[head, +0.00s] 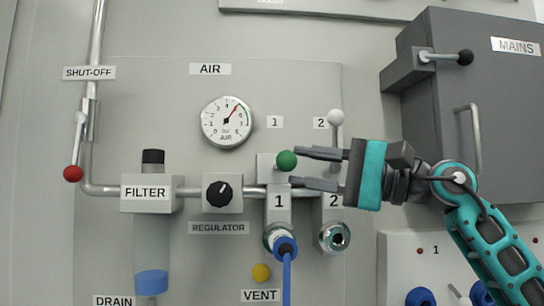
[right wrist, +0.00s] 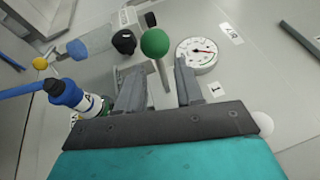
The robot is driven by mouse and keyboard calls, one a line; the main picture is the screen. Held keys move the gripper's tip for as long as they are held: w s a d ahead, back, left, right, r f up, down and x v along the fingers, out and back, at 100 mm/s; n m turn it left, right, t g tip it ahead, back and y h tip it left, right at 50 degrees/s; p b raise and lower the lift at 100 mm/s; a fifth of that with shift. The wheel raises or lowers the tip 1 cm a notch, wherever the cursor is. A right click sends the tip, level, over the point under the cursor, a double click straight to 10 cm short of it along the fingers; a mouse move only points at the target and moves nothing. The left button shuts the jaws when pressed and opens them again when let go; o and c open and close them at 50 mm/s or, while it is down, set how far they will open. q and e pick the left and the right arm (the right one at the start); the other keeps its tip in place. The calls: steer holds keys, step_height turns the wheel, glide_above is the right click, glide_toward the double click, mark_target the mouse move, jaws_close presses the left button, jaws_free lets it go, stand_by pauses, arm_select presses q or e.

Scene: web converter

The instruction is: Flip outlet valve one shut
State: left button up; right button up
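Outlet valve one has a lever with a green ball knob (head: 286,160), above the block labelled 1 (head: 279,203). In the right wrist view the green knob (right wrist: 154,43) sits on a thin pale stem (right wrist: 163,76). My right gripper (head: 296,167) comes in from the right with its fingers apart, their tips close to the knob. In the right wrist view the stem shows between the two open fingers (right wrist: 160,85), with the knob beyond the tips. I cannot tell whether either finger touches the lever. My left gripper is not in view.
Outlet two's white-knobbed lever (head: 336,117) stands upright just above my right gripper. A blue hose (head: 287,275) hangs from outlet one. The pressure gauge (head: 227,122), regulator knob (head: 219,194) and red shut-off knob (head: 73,173) are to the left. The grey mains box (head: 480,90) juts out at right.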

steer(key=x, duration=0.6)
steer(key=shift+w+a+p, duration=0.1)
steer(key=shift+p, duration=0.3)
steer(key=shift+c, duration=0.2)
jaws_close()
